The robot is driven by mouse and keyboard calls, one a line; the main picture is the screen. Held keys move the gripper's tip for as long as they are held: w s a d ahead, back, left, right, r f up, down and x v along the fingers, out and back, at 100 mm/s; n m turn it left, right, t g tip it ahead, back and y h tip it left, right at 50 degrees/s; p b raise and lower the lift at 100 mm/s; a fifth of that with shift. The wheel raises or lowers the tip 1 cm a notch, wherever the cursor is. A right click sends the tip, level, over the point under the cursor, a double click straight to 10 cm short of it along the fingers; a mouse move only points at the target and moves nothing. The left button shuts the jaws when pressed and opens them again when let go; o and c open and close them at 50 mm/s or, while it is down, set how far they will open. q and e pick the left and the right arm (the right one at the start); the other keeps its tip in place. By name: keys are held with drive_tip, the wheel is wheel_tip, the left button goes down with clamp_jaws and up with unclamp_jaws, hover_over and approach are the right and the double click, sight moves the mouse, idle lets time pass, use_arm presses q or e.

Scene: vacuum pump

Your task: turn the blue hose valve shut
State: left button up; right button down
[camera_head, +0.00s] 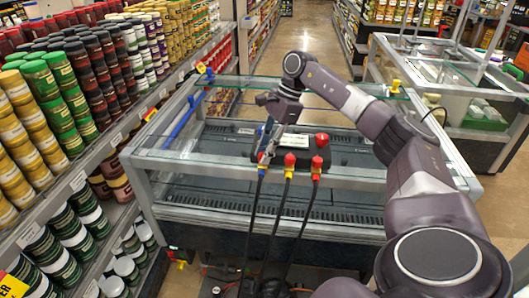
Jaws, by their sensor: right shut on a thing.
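A dark valve block (305,150) with red knobs stands on the glass top of the freezer case. Three black hoses (285,205) hang down from its front. Red fittings show at the middle and right hoses. My right gripper (268,146) reaches over from the right and is shut at the left end of the block, above the left hose. The blue hose valve (262,157) is mostly hidden by the fingers, with only a little blue showing there. How far the valve is turned cannot be made out. My left gripper is out of view.
The freezer case (180,158) has metal rails around its glass. Shelves of jars (60,100) stand close on the left. Another case (430,75) stands at right.

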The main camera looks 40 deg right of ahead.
drive_tip(key=m+t+b, duration=0.1)
drive_tip(key=m, duration=0.2)
drive_tip(key=shift+s+f+h, duration=0.1)
drive_tip(key=shift+f+h, duration=0.05)
drive_tip(key=shift+h, duration=0.15)
drive_tip(key=m+b, duration=0.1)
drive_tip(key=m, duration=0.1)
drive_tip(key=m+t+h, duration=0.1)
drive_tip(key=m, duration=0.1)
drive_tip(key=shift+a+m+t+b, duration=0.1)
drive_tip(key=shift+m+t+b, duration=0.2)
drive_tip(key=shift+m+b, duration=0.1)
drive_tip(key=m+h, duration=0.1)
drive_tip(key=m, duration=0.3)
drive_tip(key=shift+t+h+b, duration=0.3)
drive_tip(key=shift+h+b, duration=0.05)
drive_tip(key=shift+h, duration=0.05)
drive_tip(key=m, duration=0.2)
drive_tip(key=m+h, duration=0.1)
drive_tip(key=m, duration=0.1)
drive_tip(key=shift+a+r+m+h, duration=0.15)
drive_tip(key=shift+r+m+h, duration=0.05)
drive_tip(key=shift+m+h, duration=0.1)
drive_tip(key=shift+m, duration=0.3)
drive_tip(key=c, duration=1.7)
unclamp_jaws()
